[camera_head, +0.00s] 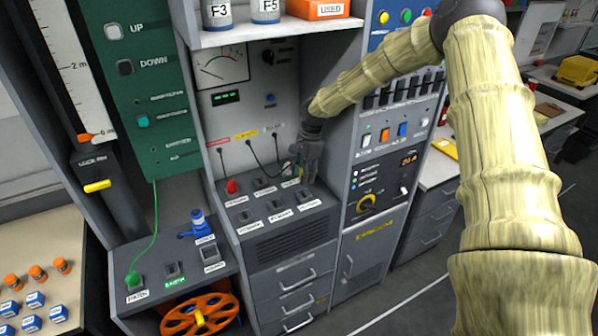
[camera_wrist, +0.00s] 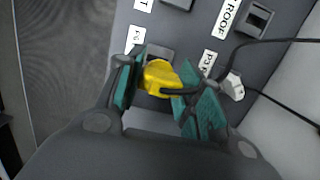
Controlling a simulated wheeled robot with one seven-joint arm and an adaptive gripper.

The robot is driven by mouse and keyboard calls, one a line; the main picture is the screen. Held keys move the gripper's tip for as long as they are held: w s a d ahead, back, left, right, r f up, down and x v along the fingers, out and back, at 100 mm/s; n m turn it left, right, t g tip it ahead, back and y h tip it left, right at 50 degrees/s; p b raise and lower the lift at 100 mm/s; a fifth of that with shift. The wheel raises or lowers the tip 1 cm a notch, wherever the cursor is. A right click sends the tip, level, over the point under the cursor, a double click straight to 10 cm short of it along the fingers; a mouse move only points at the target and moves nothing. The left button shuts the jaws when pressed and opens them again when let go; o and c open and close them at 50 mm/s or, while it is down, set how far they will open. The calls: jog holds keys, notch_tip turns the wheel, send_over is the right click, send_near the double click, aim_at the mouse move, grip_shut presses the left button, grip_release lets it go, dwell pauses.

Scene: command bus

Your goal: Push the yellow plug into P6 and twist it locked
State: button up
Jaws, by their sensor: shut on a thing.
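The yellow plug (camera_wrist: 160,78) is between the teal-padded fingers of my gripper (camera_wrist: 158,92) in the wrist view. The fingers are shut on it, and a dark cable leaves its right side. The plug overlaps the near edge of a grey socket (camera_wrist: 160,52) beside a small white label (camera_wrist: 135,38) that seems to read P6. I cannot tell whether the plug is in the socket or just above it. In the head view my gripper (camera_head: 307,172) is low over the right side of the socket panel (camera_head: 262,228), and it hides the plug.
A white plug (camera_wrist: 233,87) with a black cable sits just right of my fingers. A red plug (camera_head: 231,187) stands at the panel's left, with cables hanging from the upright board behind. A shelf (camera_head: 270,33) with labelled canisters overhangs the panel. A grey cabinet (camera_head: 362,160) stands close on the right.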

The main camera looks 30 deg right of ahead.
jog(key=shift+f, duration=0.2)
jog(key=shift+f+b, duration=0.65)
jog(key=shift+f, duration=1.05)
jog(key=shift+f+b, duration=0.5)
jog(key=shift+f, duration=0.25)
jog(key=shift+s+f+b, duration=0.1)
jog(key=shift+f+b, duration=0.7)
jog(key=shift+b, duration=0.1)
dwell(1.4)
jog(key=shift+m+t, duration=0.3)
jog(key=shift+m, duration=1.7)
jog(key=shift+m, duration=0.6)
jog(key=shift+m+h, duration=0.3)
jog(key=shift+m, duration=1.1)
